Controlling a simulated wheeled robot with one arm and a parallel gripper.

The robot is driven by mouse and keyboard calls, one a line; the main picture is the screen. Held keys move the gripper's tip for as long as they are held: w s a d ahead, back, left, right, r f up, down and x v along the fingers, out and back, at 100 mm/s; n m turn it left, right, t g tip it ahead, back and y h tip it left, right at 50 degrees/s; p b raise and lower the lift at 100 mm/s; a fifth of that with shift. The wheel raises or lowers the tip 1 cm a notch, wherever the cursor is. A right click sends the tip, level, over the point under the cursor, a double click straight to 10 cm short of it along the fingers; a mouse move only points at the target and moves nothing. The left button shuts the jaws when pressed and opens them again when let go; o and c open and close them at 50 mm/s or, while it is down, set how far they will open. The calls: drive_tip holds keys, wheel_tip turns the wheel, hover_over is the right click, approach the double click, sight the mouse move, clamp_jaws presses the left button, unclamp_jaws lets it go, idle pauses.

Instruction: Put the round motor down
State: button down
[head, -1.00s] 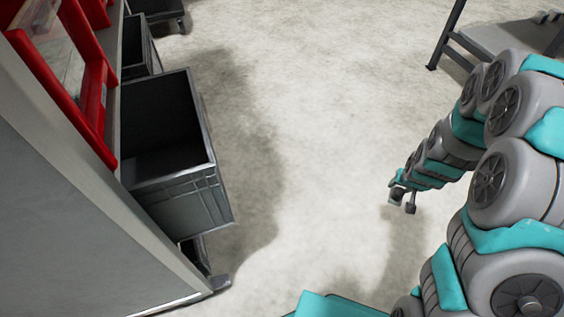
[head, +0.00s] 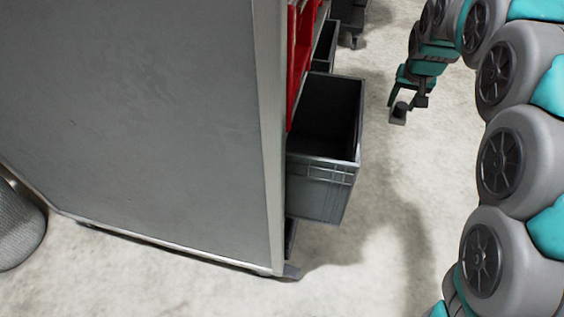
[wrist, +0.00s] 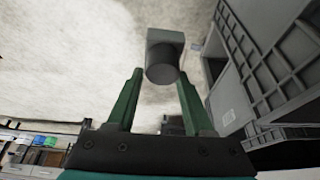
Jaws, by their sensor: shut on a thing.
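The round motor (wrist: 164,58) shows in the wrist view as a light grey block with a dark round end facing the camera. My gripper (wrist: 161,78) is shut on it, with a green finger on either side. In the head view the motor (head: 399,113) is a small grey piece at the end of my gripper (head: 409,99), held above the floor, to the right of the open grey bin. The exact finger contact is too small to tell there.
A dispenser cabinet with a grey side panel (head: 150,120) fills the left. An open, dark-inside grey bin (head: 325,190) juts from its front, near red frames (head: 303,60). Pale floor (head: 385,170) lies clear between bin and arm. A round grey object (head: 15,230) stands at far left.

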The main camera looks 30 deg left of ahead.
drive_tip(key=s+a+r+n, duration=0.1)
drive_tip(key=s+a+r, duration=0.1)
drive_tip(key=a+r, duration=0.35)
drive_tip(key=s+a+r, duration=0.2)
drive_tip(key=a+r, duration=0.1)
drive_tip(key=r, duration=0.6)
hover_over(325, 151)
drive_tip(key=s+d, duration=0.1)
drive_tip(key=s, duration=0.3)
wheel_tip(325, 151, down, 10)
drive_tip(key=shift+n+y, duration=0.3)
drive_tip(key=shift+n, duration=0.1)
drive_tip(key=f, duration=0.4)
drive_tip(key=f+p, duration=0.1)
drive_tip(key=f, duration=0.8)
drive_tip(key=shift+s+f+p, duration=0.2)
drive_tip(key=shift+s+p, duration=0.05)
drive_tip(key=shift+p, duration=0.15)
drive_tip(key=shift+f, duration=2.3)
drive_tip(key=shift+c, duration=1.4)
unclamp_jaws()
drive_tip(key=v, duration=1.2)
drive_tip(key=shift+w+b, duration=0.25)
drive_tip(key=shift+b, duration=0.1)
